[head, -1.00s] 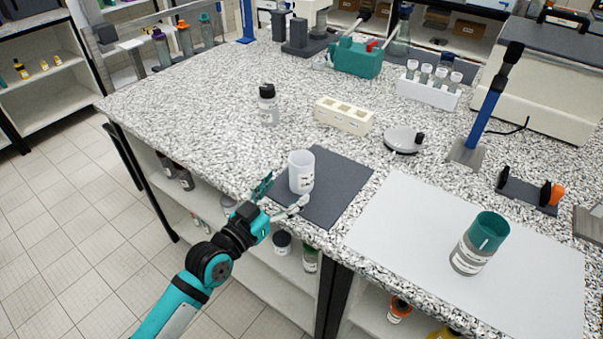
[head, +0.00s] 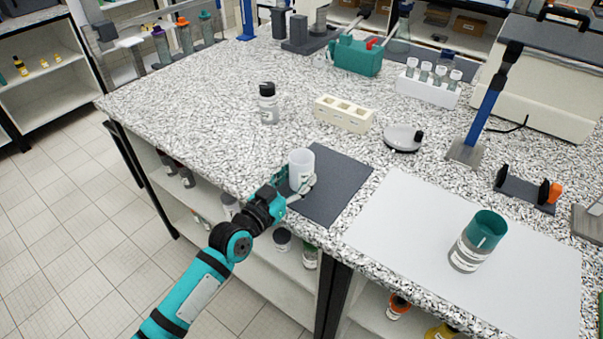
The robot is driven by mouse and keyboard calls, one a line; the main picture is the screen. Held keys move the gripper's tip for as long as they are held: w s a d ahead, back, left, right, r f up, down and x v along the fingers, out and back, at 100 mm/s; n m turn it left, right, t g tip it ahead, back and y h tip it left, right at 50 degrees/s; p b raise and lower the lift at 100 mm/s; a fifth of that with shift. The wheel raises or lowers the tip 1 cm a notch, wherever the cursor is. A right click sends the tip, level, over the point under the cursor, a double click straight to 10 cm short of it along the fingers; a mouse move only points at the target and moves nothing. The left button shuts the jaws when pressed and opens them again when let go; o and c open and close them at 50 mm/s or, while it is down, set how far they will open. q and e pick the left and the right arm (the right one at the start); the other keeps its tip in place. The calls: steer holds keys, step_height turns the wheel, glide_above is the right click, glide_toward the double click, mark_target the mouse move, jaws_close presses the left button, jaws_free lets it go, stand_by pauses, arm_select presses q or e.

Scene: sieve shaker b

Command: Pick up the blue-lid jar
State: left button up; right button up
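A white, open-topped jar (head: 301,169) with a label stands upright on the dark mat (head: 338,190) near the bench's front edge. My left gripper (head: 297,181) is at this jar, with one finger on its left side and the other across its lower front right. I cannot tell whether the fingers press on it. No plainly blue lid shows on it. A clear jar (head: 469,256) with a teal upper part (head: 487,230) stands on the white sheet at the right, apart from the gripper. My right gripper is not in view.
A black-capped bottle (head: 268,104) and a cream block with holes (head: 344,114) stand behind the mat. A round dish (head: 402,139) lies to the right. A tube rack (head: 427,89) and a blue stand (head: 486,110) are farther back. The white sheet (head: 410,225) has free room.

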arm_select(q)
steer(key=c, duration=0.7)
steer(key=shift+r, duration=0.15)
